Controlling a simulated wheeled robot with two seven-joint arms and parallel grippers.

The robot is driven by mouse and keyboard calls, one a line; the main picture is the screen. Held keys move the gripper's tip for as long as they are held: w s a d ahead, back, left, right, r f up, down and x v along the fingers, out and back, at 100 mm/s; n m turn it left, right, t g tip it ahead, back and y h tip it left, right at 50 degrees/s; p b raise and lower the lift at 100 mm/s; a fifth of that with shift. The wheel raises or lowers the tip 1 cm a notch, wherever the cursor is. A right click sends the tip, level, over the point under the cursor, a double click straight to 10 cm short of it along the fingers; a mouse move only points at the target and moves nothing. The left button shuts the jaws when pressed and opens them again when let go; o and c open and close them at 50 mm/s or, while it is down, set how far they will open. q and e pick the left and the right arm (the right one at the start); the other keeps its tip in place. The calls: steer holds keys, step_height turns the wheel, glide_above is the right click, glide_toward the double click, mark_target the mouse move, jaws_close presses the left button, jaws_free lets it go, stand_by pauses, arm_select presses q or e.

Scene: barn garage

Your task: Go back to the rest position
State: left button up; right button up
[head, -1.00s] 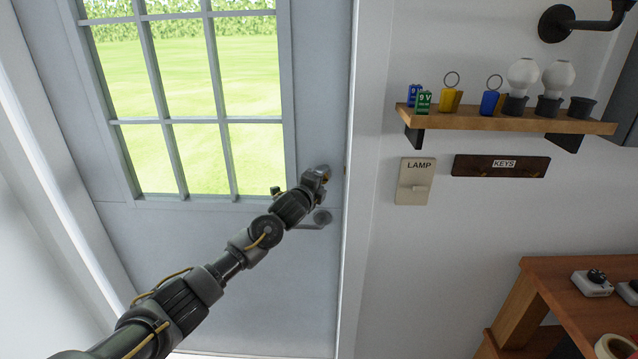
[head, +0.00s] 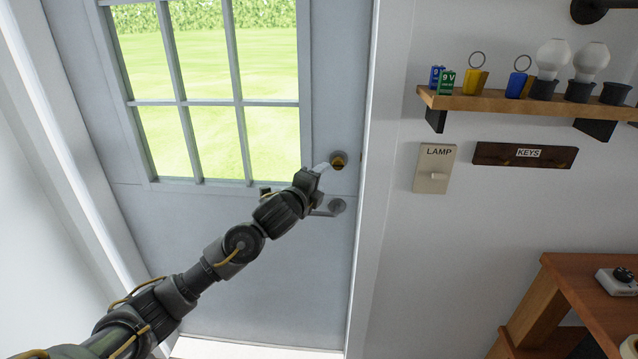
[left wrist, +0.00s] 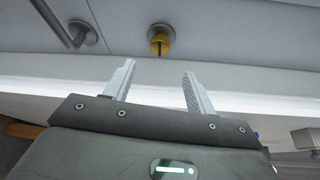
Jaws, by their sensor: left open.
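My left gripper (head: 320,168) reaches in from the left in front of the grey door (head: 240,240), just left of the brass deadbolt (head: 339,160). In the left wrist view my left gripper (left wrist: 158,85) has its two fingers spread apart with nothing between them. The deadbolt (left wrist: 160,42) shows beyond the fingertips there, apart from them. The door's lever handle (head: 336,206) is below the deadbolt, partly hidden by my arm; its round base also shows in the left wrist view (left wrist: 82,33). My right gripper is not in view.
A wooden shelf (head: 500,102) right of the door holds batteries, key tags and bulbs. Below it are a lamp switch (head: 434,168) and a key rack (head: 500,155). A wooden bench (head: 590,300) stands at lower right. The wall between door and bench is clear.

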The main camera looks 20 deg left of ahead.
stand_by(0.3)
